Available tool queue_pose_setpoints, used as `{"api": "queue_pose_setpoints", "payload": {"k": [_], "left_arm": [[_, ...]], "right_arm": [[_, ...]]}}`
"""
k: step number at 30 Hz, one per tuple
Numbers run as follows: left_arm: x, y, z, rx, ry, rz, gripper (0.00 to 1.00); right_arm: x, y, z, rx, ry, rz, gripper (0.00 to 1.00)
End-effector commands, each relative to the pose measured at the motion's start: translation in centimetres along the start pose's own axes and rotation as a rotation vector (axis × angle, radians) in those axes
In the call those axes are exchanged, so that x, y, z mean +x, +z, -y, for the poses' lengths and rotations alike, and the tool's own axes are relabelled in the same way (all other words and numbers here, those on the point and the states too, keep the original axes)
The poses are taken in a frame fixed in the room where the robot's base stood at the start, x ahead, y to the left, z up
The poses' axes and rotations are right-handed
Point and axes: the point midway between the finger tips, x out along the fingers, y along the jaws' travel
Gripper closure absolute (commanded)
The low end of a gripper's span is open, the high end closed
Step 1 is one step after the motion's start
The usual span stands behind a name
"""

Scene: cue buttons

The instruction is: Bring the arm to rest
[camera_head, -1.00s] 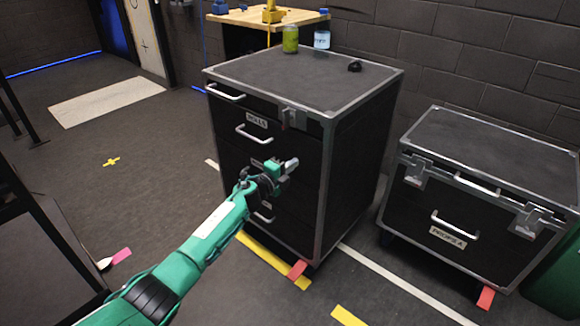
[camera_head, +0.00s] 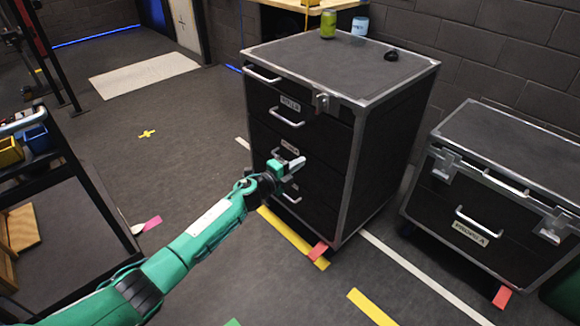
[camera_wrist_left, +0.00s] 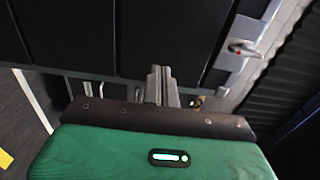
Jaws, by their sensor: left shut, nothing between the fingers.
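My left arm (camera_head: 190,250) is green and reaches in from the lower left in the head view. Its gripper (camera_head: 294,165) is in front of the drawers of a black flight-case cabinet (camera_head: 385,150). In the left wrist view the two fingers (camera_wrist_left: 162,82) are together with nothing between them, and the dark cabinet front (camera_wrist_left: 80,35) fills the view beyond them. I cannot tell whether the fingertips touch the cabinet. The drawers look closed; the arm partly hides the lower ones. My right gripper is not in view.
A green can (camera_head: 328,24), a white-blue can (camera_head: 360,26) and a small black object (camera_head: 391,55) show at the cabinet's top and back. A second black case (camera_head: 510,165) stands at right. A shelf cart (camera_head: 75,160) stands at left. Floor between is open, with tape marks.

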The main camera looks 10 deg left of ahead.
Motion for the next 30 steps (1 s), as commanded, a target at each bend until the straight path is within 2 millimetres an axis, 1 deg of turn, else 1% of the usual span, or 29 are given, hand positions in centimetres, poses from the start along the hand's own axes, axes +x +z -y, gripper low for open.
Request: {"api": "queue_pose_setpoints", "payload": {"k": [1, 3, 6, 14, 17, 19, 20, 23, 26, 29, 30], "left_arm": [[-0.9, -0.1, 0.0, 0.000, 0.002, -0.001, 1.00], [-1.8, 0.0, 0.0, 0.000, 0.002, 0.000, 1.00], [-2.7, 0.0, 0.0, 0.000, 0.002, 0.000, 1.00], [-3.4, -0.3, -0.2, -0.015, -0.001, 0.008, 1.00], [-4.1, -1.0, -0.7, -0.078, -0.010, 0.053, 1.00], [-5.0, -1.8, -1.1, -0.160, -0.019, 0.113, 1.00], [-5.6, -2.1, -1.4, -0.204, -0.022, 0.147, 1.00], [-8.2, -3.2, -2.6, -0.372, -0.021, 0.274, 1.00], [-11.5, -4.2, -4.1, -0.546, -0.001, 0.407, 1.00], [-15.2, -5.4, -5.7, -0.717, 0.036, 0.539, 1.00], [-16.9, -5.9, -6.4, -0.784, 0.054, 0.592, 1.00]], "right_arm": [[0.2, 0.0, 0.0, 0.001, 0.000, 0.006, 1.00], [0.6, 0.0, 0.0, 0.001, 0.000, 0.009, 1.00], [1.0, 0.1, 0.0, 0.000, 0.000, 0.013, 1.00], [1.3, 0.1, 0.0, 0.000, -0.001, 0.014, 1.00], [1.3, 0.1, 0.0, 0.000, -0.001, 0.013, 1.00], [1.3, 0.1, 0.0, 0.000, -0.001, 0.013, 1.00], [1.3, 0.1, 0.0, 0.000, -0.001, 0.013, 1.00], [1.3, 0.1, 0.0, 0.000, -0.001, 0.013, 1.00], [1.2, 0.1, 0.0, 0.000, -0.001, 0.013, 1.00], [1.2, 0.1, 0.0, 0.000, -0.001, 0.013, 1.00], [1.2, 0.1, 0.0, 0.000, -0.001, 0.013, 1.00]]}}
